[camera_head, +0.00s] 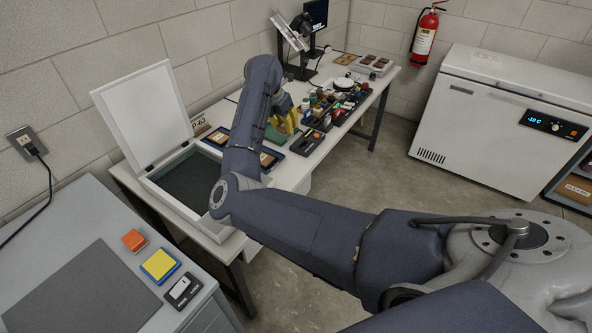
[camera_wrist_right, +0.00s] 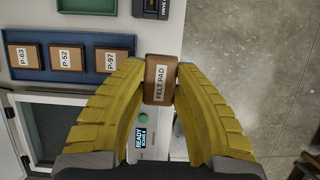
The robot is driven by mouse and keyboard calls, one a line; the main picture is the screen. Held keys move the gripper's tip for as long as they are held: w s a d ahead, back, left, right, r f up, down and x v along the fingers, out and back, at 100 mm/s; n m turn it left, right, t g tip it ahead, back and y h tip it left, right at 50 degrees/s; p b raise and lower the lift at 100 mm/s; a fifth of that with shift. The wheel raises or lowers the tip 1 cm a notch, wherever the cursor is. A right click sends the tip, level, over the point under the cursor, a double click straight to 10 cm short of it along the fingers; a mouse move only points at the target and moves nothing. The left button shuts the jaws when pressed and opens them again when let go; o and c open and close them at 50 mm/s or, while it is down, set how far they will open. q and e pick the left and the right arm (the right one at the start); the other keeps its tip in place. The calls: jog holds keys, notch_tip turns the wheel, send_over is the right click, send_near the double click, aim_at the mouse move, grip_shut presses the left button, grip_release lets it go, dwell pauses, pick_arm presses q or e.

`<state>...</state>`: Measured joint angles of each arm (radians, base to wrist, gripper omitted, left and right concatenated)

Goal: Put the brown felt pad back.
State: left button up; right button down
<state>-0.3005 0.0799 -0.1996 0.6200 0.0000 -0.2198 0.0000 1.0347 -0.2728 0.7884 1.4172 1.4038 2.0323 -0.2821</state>
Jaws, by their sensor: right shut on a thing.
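The brown felt pad (camera_wrist_right: 158,72) carries a white "FELT PAD" label. In the right wrist view it sits between the yellow fingertips of my right gripper (camera_wrist_right: 160,84), which is shut on it. In the head view my right gripper (camera_head: 288,121) is over the long white table (camera_head: 309,161), near the blue tray; the pad cannot be made out there. My left gripper is not in view.
A blue tray (camera_wrist_right: 72,75) holds brown blocks labelled P-63, P-52 and P-97. A device with a green button and "READY" display (camera_wrist_right: 139,139) lies below the gripper. An open white-lidded box (camera_head: 151,170) stands left; crowded small items (camera_head: 330,104) lie beyond.

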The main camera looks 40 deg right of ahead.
aim_at(288, 171)
notch_tip(288, 171, down, 20)
jog(key=shift+r, duration=0.1)
dwell(0.7)
jog(key=c, duration=1.1)
grip_release()
jog(key=v, duration=1.2)
